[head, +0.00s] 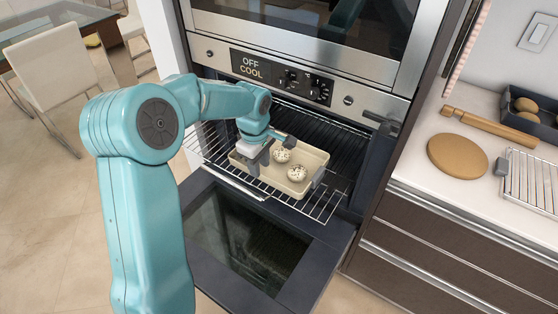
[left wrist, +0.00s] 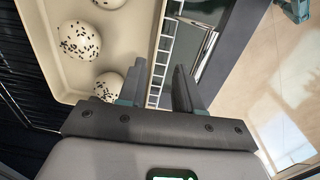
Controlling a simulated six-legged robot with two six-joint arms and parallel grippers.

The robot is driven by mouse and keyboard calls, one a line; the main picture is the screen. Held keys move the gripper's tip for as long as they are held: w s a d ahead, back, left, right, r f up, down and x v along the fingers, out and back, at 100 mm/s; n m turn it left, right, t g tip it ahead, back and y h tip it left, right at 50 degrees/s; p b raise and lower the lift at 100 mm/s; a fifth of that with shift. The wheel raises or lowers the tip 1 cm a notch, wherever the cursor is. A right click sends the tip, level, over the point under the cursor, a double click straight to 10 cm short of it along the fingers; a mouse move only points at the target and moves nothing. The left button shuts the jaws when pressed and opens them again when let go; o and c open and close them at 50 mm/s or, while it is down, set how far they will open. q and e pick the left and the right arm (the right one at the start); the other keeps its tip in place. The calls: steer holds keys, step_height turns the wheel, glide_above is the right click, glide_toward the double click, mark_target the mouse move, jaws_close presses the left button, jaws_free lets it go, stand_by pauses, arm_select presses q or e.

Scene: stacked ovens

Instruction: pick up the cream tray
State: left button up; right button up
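The cream tray (head: 310,160) sits on the wire rack pulled out of the lower oven. My left gripper (head: 262,157) is at the tray's left end, pointing down. In the left wrist view the tray (left wrist: 118,28) is at the upper left. The left gripper's fingers (left wrist: 160,88) are apart there, near the tray's side wall; whether the wall lies between them is unclear. My right gripper is not in view.
The oven door (head: 250,240) hangs open below the rack (head: 215,150). The control panel (head: 280,75) reads OFF and COOL. On the right counter are a rolling pin (head: 490,124), a round board (head: 457,157), a cooling rack (head: 535,180) and a dark tray (head: 530,115).

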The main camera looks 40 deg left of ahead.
mark_target(262, 175)
arm_select(q)
steer(key=f, duration=0.2)
steer(key=w+f, duration=0.1)
steer(key=f, duration=0.2)
steer(key=shift+a, duration=0.2)
steer(key=shift+s, duration=0.1)
steer(key=shift+d, duration=0.1)
jaws_close()
steer(key=shift+r, duration=0.15)
